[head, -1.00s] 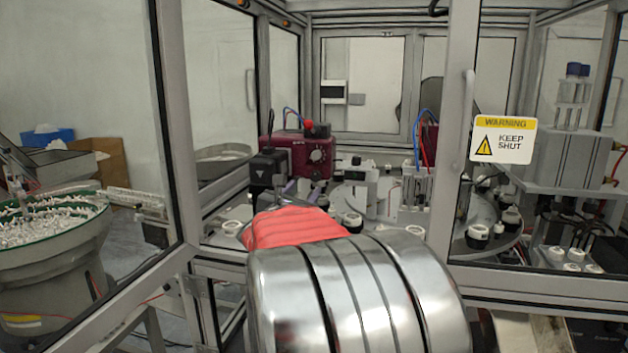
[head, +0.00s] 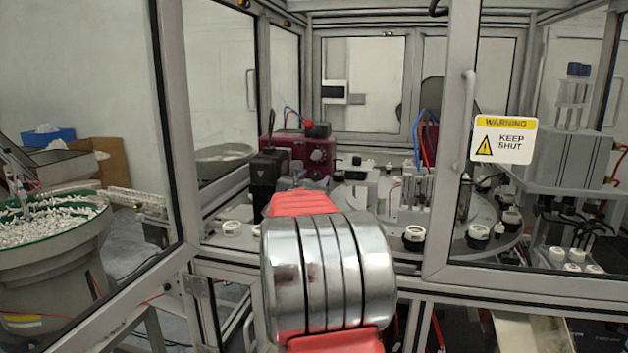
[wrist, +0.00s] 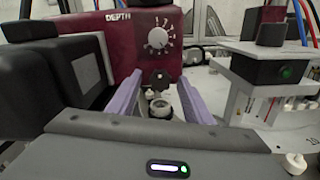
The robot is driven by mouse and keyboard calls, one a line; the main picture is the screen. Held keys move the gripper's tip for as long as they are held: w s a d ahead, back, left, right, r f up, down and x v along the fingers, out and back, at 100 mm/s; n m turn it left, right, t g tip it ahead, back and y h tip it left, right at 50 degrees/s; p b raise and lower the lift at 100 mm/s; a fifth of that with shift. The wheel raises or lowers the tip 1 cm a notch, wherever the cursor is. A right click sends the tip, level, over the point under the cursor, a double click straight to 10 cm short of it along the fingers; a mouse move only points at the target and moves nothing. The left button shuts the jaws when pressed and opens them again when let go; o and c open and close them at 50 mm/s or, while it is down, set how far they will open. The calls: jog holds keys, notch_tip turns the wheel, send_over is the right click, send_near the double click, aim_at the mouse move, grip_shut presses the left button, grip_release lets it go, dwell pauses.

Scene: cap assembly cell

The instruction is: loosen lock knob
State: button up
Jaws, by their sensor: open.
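A small dark lobed knob (wrist: 157,79), which looks like the lock knob, stands below the depth dial in the wrist view. A round metal fitting (wrist: 160,108) is just in front of it. My gripper (wrist: 159,98) is open, with one purple finger on each side of the knob. No contact is visible, and I cannot tell whether the fingertips reach level with it. In the head view my arm hides the fingers and the knob.
A maroon box (wrist: 125,48) with a numbered depth dial (wrist: 158,39) stands behind the knob. A black unit (wrist: 62,65) is close on the left. A door frame (head: 455,150) stands right of my arm.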

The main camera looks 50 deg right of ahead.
jog(key=shift+d, duration=0.1)
jog(key=shift+c, duration=0.5)
jog(key=c, duration=1)
jog(key=shift+o, duration=0.2)
